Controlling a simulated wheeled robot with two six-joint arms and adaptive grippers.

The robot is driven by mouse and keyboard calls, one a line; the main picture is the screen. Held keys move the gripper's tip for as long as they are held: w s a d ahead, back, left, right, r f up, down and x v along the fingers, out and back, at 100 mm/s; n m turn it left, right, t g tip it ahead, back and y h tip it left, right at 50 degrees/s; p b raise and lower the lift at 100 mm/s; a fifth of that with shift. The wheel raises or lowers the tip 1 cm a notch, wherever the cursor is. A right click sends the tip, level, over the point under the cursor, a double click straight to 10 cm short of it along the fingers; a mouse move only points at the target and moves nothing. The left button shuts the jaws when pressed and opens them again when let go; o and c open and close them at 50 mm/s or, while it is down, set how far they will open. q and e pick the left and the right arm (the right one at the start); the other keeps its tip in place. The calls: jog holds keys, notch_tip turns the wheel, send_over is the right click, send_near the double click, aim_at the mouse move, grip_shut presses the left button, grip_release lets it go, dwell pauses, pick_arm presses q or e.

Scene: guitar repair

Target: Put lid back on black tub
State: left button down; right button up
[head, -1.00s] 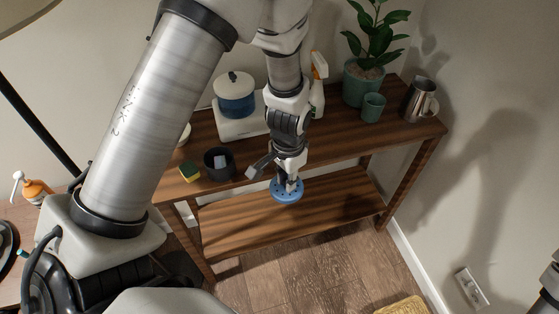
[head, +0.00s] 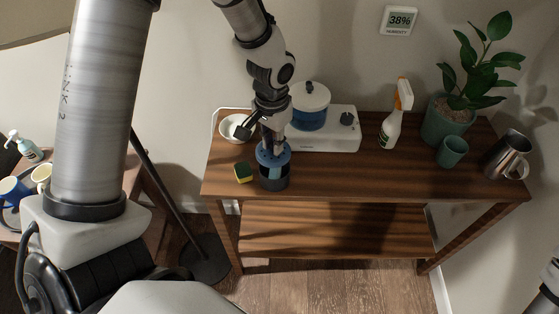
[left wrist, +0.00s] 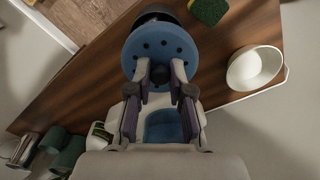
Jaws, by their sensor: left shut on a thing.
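My left gripper (head: 272,146) is shut on the blue round lid (head: 262,157), which has small dark holes. In the left wrist view the fingers (left wrist: 160,76) close on the middle of the lid (left wrist: 147,47). The black tub (head: 274,184) stands on the wooden table's top near its front edge. In the left wrist view the lid hides most of the tub (left wrist: 156,14). My right gripper is out of view.
A yellow-green sponge (head: 243,173) lies just left of the tub. A white bowl (head: 232,129) and a white device with a blue pot (head: 310,115) stand behind. A spray bottle (head: 392,125), plant and cups stand to the right. The wooden tabletop (head: 370,175) is clear right of the tub.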

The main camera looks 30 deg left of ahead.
pick_arm(q)
jog(key=shift+r, duration=0.4)
jog(key=shift+s+d+f+b, duration=0.1)
jog(key=shift+d+b, duration=0.1)
jog(key=shift+b, duration=0.1)
jog(key=shift+s+d+f+b, duration=0.1)
jog(key=shift+s+f+b, duration=0.05)
jog(key=shift+f+b, duration=0.2)
jog(key=f+b, duration=0.3)
jog(key=f, duration=0.1)
jog(key=shift+w+b, duration=0.2)
jog(key=shift+b, duration=0.15)
jog(key=shift+f+b, duration=0.3)
jog(key=shift+f, duration=0.35)
jog(key=shift+r+p, duration=0.1)
jog(key=shift+p, duration=0.45)
jog(key=shift+f, duration=0.2)
jog(key=shift+p, duration=0.35)
